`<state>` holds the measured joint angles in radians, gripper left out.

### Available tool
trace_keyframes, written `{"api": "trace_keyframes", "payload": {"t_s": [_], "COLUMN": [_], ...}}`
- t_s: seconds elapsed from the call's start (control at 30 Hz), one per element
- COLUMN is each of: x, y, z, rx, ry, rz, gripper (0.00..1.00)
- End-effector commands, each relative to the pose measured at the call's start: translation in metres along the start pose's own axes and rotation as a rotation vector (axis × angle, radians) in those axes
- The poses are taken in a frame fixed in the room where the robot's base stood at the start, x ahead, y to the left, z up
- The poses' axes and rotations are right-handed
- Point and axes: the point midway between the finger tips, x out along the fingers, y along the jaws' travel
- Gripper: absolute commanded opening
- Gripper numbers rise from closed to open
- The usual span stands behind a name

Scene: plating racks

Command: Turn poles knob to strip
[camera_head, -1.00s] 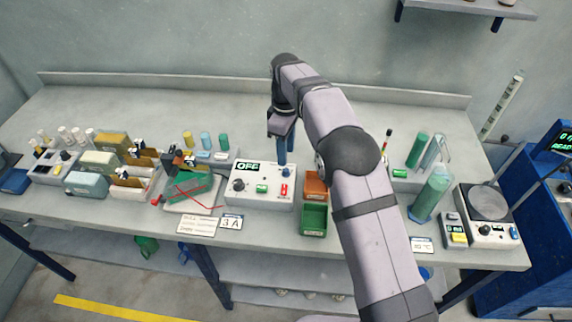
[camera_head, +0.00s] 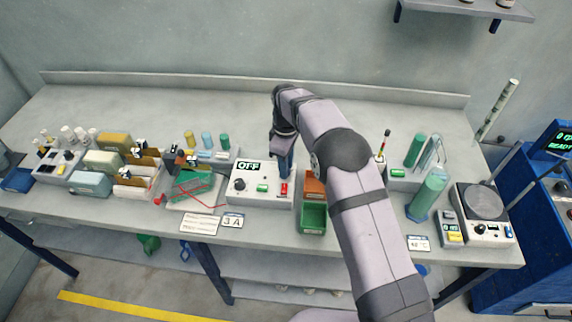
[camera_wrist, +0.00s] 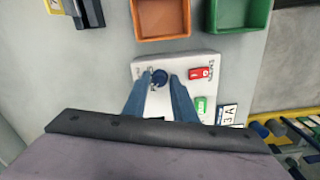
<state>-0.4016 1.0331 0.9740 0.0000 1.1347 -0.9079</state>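The white control box (camera_head: 250,197) stands on the bench with a display reading OFF, a black knob (camera_head: 239,184), a green button (camera_head: 262,188) and a red switch (camera_head: 284,189). A dark blue round knob (camera_wrist: 160,77) shows at the box's end in the wrist view, near small dial marks too small to read. My gripper (camera_wrist: 162,77) points down at it, with its two blue fingers apart on either side of the knob. I cannot tell whether they touch it. In the head view my gripper (camera_head: 286,172) hides that knob.
An orange bin (camera_wrist: 160,18) and a green bin (camera_wrist: 238,15) stand close beside the box. A wire rack with red leads (camera_head: 192,187) lies to its left. A green cylinder (camera_head: 428,194) and a round-plate device (camera_head: 484,202) stand farther right.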

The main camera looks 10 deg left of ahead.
Motion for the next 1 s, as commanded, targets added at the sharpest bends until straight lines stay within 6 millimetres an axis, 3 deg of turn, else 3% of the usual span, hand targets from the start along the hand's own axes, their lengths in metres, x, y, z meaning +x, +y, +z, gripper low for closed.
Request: {"api": "trace_keyframes", "payload": {"t_s": [0.03,0.1,0.57,1.0], "x": [-0.0002,-0.0003,-0.0006,-0.0010], "y": [0.0000,0.0000,0.0000,0.0004], "z": [0.0000,0.0000,-0.0002,-0.0005], "rx": [0.000,0.000,0.068,0.407], "ry": [0.000,0.000,0.000,0.001], "rz": [0.000,0.000,0.000,0.001], "gripper": [0.11,0.00,0.00,0.00]}}
